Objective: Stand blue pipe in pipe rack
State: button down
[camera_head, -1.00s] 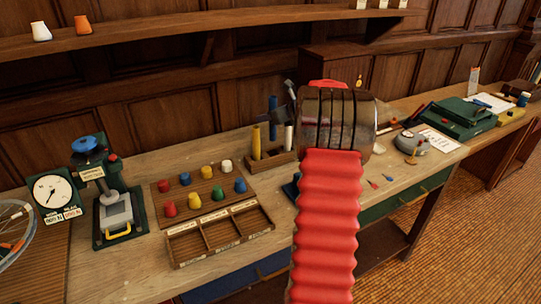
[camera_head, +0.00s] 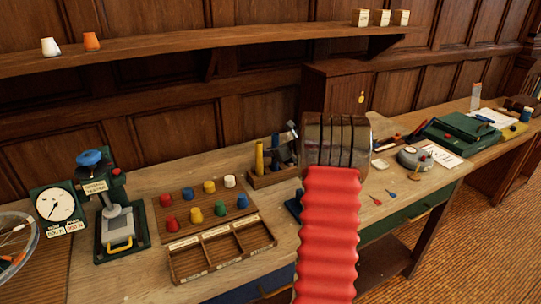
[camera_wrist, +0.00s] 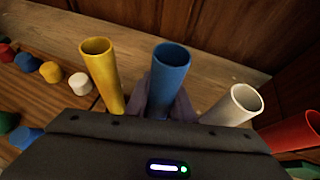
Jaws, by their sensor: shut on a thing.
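The blue pipe (camera_head: 275,147) stands upright between the yellow pipe (camera_head: 259,157) and my gripper's dark parts in the head view, its top slightly above the yellow one's. The wooden pipe rack (camera_head: 270,179) is below it, partly hidden by my arm. In the wrist view, my gripper (camera_wrist: 168,98) is shut on the blue pipe (camera_wrist: 171,65). The yellow pipe (camera_wrist: 101,72) is to its left, the white pipe (camera_wrist: 236,105) and red pipe (camera_wrist: 290,132) to its right. The blue pipe's lower end is hidden, so I cannot tell how deep it sits.
A peg board with several coloured pegs (camera_head: 209,207) and a sectioned wooden tray (camera_head: 222,249) lie left of the rack. A testing press (camera_head: 118,220) stands farther left. My red-sleeved arm blocks the bench's middle; a wooden cabinet (camera_head: 335,92) stands behind.

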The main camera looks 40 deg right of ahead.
jog(key=shift+f, duration=0.75)
jog(key=shift+f, duration=0.1)
jog(key=c, duration=1.5)
grip_release()
jog(key=shift+c, duration=0.2)
jog(key=shift+s+r, duration=0.4)
jog(key=shift+s, duration=0.05)
jog(key=v, duration=1.1)
